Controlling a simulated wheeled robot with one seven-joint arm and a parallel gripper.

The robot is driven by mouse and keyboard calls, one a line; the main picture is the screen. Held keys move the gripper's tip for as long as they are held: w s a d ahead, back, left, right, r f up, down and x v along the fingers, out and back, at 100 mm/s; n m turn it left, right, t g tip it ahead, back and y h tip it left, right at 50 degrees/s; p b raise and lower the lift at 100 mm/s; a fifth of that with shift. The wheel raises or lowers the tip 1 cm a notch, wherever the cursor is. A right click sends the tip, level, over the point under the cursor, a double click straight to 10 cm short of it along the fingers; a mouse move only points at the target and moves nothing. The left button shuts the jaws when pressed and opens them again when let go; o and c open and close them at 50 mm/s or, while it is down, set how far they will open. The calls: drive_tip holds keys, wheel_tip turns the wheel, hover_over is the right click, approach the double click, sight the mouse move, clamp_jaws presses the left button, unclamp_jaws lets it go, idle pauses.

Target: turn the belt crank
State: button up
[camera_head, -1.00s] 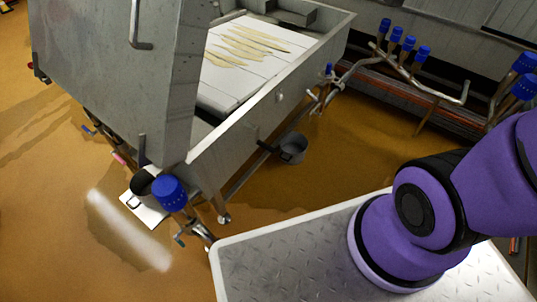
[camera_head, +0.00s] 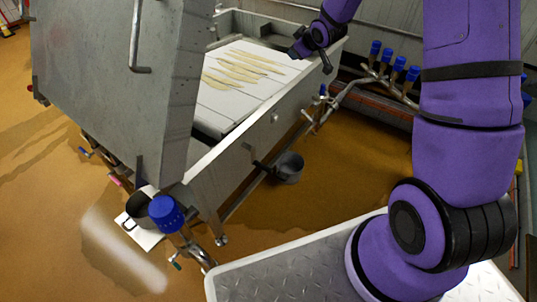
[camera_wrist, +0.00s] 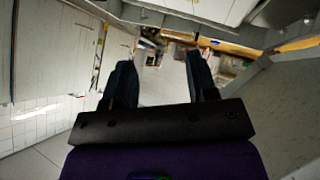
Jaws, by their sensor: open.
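The trough (camera_head: 262,130) is a long metal vat with a white belt-like bed (camera_head: 225,99) and several pale strips on it. A small round fitting (camera_head: 275,117) sits on its outer side wall. I cannot make out for sure which part is the belt crank. My gripper (camera_head: 311,59) is over the far right end of the trough, near its rim, in the head view. In the wrist view my gripper (camera_wrist: 159,61) has its two dark fingers apart, with nothing between them.
A tall grey metal panel (camera_head: 115,85) with a bent handle (camera_head: 136,45) stands at left. A grey pot (camera_head: 288,167) is beside the trough. Pipes with blue-capped valves (camera_head: 398,65) run at the back right. Another blue cap (camera_head: 165,213) stands in front. Open floor (camera_head: 50,230) is at left.

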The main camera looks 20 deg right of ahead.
drive_tip(key=w+f+n+y, duration=0.2)
drive_tip(key=w+f, duration=0.1)
drive_tip(key=f, duration=1.1)
drive_tip(key=t+y, duration=0.4)
drive_tip(key=y, duration=0.4)
approach(269, 170)
drive_tip(key=f, duration=0.1)
drive_tip(key=x, duration=1)
drive_tip(key=shift+w, duration=0.45)
clamp_jaws()
